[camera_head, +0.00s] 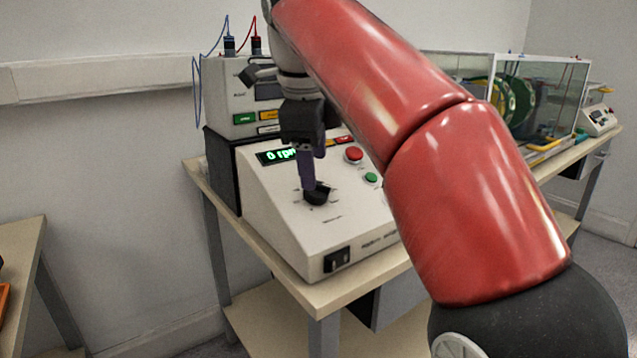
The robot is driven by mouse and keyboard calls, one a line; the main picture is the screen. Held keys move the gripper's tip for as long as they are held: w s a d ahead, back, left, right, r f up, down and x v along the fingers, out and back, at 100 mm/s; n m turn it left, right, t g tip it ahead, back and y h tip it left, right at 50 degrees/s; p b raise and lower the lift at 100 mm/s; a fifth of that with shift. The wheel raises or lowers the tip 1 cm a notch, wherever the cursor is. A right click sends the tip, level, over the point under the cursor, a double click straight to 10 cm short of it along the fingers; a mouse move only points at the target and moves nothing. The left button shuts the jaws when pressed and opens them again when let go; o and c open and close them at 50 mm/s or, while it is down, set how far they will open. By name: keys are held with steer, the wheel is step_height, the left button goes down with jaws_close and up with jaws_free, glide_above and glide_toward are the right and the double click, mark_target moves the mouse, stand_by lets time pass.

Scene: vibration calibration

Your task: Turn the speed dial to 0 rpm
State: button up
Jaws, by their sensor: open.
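The speed dial (318,197) is a black knob on the sloped front of a white control box (280,225). The box's green display (277,156) reads "0 rpm", partly covered by my gripper. My gripper (310,182) points down at the dial, its fingertips at or just above the knob. It is open. I cannot tell whether the fingers touch the dial. My red arm hides the right part of the box.
A red button (354,155) and a green button (371,178) sit right of the dial. A black rocker switch (337,260) is on the front face. A second instrument (228,100) with cables stands behind. A clear enclosure (540,95) is at the right.

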mark_target(318, 190)
steer(key=b+x, duration=0.1)
steer(key=x, duration=0.3)
steer(key=shift+f, duration=0.1)
steer(key=c, duration=1)
